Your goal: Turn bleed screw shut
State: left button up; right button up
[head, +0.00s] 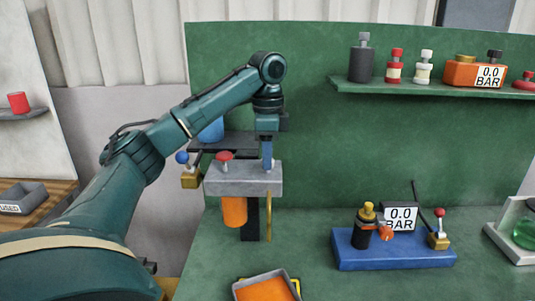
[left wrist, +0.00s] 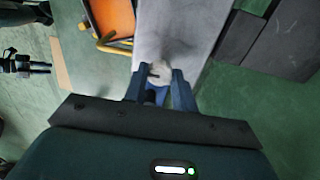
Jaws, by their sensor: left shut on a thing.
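The bleed screw (left wrist: 158,72) shows in the left wrist view as a pale round head with a dark slot, on top of a grey block (left wrist: 172,30). My left gripper (left wrist: 160,88) has its blue fingers shut around the screw head. In the head view, the same gripper (head: 267,158) points straight down at the right end of the grey block (head: 235,180). The screw is hidden there by the fingers. A red knob (head: 225,157) stands on the block to the left of the gripper, and an orange cup (head: 234,211) hangs below it.
A yellow pipe (head: 269,218) runs down from the block. An orange-lined tray (head: 265,288) lies in front. A shelf (head: 430,88) with several fittings is behind. The green bench between is clear.

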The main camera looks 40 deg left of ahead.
dwell(0.3)
pick_arm(q)
jog(key=o, duration=1)
notch_tip(320, 180, up, 13)
jog(key=shift+r, duration=0.1)
dwell(0.8)
